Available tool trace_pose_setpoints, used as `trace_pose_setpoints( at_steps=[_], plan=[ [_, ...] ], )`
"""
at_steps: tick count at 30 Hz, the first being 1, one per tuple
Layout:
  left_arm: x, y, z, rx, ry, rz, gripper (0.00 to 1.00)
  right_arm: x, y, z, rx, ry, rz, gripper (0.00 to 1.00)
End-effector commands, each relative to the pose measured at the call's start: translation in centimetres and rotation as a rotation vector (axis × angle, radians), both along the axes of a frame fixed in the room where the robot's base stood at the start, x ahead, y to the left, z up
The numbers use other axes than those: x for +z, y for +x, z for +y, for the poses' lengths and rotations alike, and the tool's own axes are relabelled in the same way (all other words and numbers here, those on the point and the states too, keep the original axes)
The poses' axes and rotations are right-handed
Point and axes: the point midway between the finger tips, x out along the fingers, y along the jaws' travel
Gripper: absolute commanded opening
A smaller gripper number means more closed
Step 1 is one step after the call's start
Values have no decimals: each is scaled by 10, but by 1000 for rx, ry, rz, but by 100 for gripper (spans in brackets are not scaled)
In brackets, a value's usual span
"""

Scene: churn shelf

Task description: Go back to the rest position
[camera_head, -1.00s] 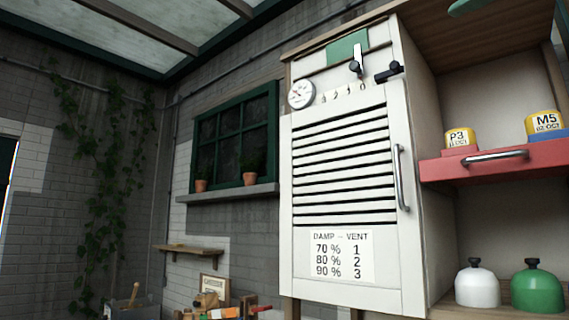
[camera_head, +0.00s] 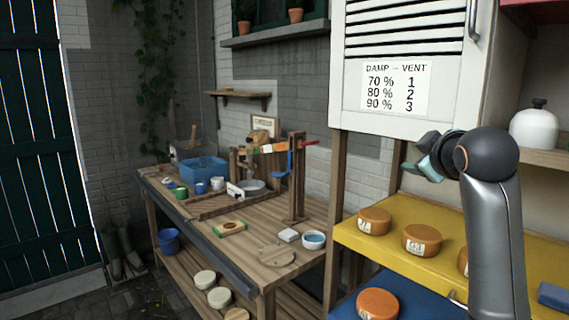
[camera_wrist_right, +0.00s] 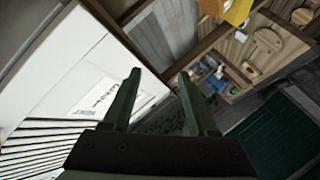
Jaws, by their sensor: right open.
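My left gripper is in neither view.
A yellow shelf (camera_head: 345,237) with orange cheese wheels (camera_head: 421,240) lies below my right arm, and a blue shelf (camera_head: 338,310) lies under it. A white dome (camera_head: 535,128) stands at right. The wooden workbench (camera_head: 265,235) holds a blue tub (camera_head: 203,169) and small items.

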Motion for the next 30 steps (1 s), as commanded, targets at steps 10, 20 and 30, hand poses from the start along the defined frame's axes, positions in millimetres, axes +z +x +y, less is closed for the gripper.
trace_pose_setpoints(
  at_steps=[10,20,30],
  plan=[
    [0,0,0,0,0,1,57,-222,-42,15,-39,170,283,59],
    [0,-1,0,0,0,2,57,-381,-153,28,-124,332,544,59],
    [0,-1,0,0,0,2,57,-471,-300,39,-256,479,794,59]
  ],
)
